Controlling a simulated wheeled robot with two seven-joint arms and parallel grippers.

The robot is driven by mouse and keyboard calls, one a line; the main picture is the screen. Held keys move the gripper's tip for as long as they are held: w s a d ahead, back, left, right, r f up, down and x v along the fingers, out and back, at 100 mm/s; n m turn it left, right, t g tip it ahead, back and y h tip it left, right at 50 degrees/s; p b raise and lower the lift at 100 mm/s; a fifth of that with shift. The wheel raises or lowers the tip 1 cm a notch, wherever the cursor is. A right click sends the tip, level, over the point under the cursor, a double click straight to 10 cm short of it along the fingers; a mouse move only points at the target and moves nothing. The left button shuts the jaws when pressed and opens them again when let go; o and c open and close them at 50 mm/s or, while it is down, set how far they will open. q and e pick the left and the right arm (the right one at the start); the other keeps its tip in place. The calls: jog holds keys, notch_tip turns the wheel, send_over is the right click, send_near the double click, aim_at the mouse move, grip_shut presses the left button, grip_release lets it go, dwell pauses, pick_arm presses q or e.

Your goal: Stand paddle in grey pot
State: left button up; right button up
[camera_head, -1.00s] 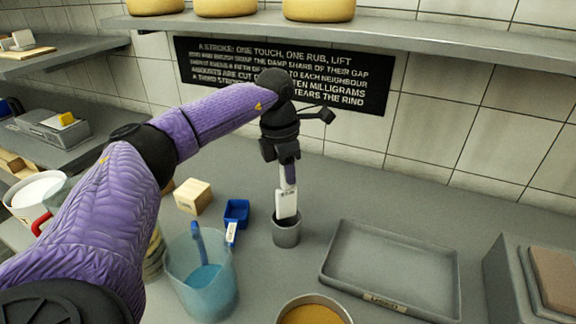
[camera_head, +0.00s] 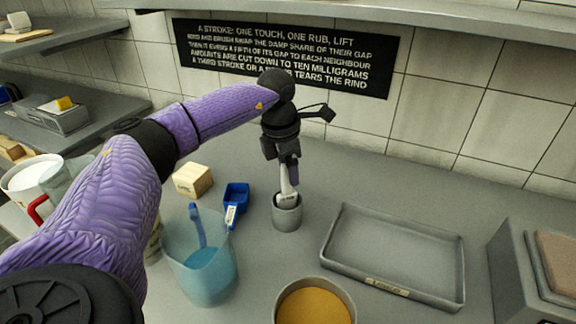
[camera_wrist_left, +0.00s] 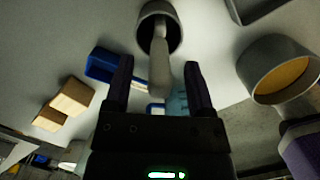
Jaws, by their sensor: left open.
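The paddle (camera_head: 287,187) stands in the grey pot (camera_head: 287,217), its pale handle rising above the rim and leaning slightly. Its lower end is hidden inside the pot. My left gripper (camera_head: 288,170) is open just above the pot, with its fingers beside the upper handle. In the left wrist view the handle (camera_wrist_left: 159,62) runs between the two spread fingers (camera_wrist_left: 158,68), with a visible gap on each side. The grey pot (camera_wrist_left: 146,36) lies beyond the fingertips there. My right gripper is not in view.
A blue translucent jug (camera_head: 200,265) with a brush stands left of the pot, beside a small blue tray (camera_head: 236,195) and a wooden block (camera_head: 192,180). A grey tray (camera_head: 395,250) lies to the right. A round pot of orange-brown contents (camera_head: 314,304) stands in front.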

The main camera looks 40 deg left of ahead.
pick_arm(q)
jog(key=r, duration=0.3)
jog(key=r+p, duration=0.1)
jog(key=r, duration=0.2)
jog(key=s+r+p, duration=0.1)
jog(key=r, duration=0.3)
jog(key=shift+a, duration=0.3)
jog(key=shift+f, duration=0.1)
